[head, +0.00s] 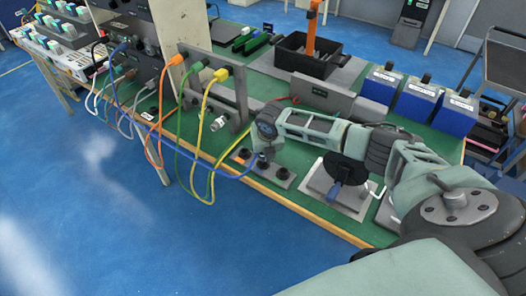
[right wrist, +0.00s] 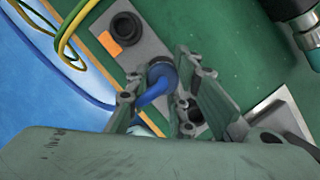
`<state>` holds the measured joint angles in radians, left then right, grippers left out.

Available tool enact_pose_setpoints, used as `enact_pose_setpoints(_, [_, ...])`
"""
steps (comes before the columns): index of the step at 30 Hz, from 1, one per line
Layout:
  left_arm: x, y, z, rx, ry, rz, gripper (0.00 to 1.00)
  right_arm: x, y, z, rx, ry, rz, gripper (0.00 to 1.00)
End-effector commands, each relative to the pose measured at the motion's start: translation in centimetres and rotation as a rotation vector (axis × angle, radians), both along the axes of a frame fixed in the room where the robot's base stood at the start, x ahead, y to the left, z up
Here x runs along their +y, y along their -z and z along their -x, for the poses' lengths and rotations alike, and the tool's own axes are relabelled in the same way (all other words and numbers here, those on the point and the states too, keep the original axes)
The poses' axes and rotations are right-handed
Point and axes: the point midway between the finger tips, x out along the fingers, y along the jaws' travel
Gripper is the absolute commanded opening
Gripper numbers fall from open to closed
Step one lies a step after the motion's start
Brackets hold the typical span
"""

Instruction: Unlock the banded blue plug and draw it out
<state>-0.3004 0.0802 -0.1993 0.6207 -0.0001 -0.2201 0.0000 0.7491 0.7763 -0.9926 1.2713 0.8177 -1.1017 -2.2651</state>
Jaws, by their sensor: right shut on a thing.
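The blue plug (head: 262,163) stands at a grey socket strip (head: 233,163) near the table's front edge, with its blue cable (head: 225,174) running off to the left. My right gripper (head: 264,146) is on the plug from above. In the right wrist view the plug (right wrist: 161,73) shows as a dark blue round head, with its cable bending down toward the palm. The fingers of my right gripper (right wrist: 158,92) stand on either side and are shut on it. The band, and how deep the plug sits, cannot be made out. My left gripper is not in view.
Black sockets (head: 243,153) flank the plug on the strip. A grey panel (head: 229,105) with orange, green and yellow cables stands to the left.

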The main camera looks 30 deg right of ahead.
Motion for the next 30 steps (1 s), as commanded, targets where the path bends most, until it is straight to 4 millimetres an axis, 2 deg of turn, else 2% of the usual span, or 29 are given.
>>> enact_pose_setpoints(12, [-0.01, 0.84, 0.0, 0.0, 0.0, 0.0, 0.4, 0.01, 1.27, -0.01, 0.0, 0.0, 0.0, 0.0])
enact_pose_setpoints(13, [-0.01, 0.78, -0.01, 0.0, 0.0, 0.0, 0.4, 0.0, 1.2, -0.01, -0.001, 0.0, 0.0, 0.23])
enact_pose_setpoints(20, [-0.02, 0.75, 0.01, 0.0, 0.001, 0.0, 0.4, 0.0, 1.17, 0.0, 0.0, 0.0, 0.0, 0.43])
enact_pose_setpoints(30, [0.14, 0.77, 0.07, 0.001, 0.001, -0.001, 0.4, -0.01, 0.98, 0.06, 0.0, 0.0, 0.0, 0.43])
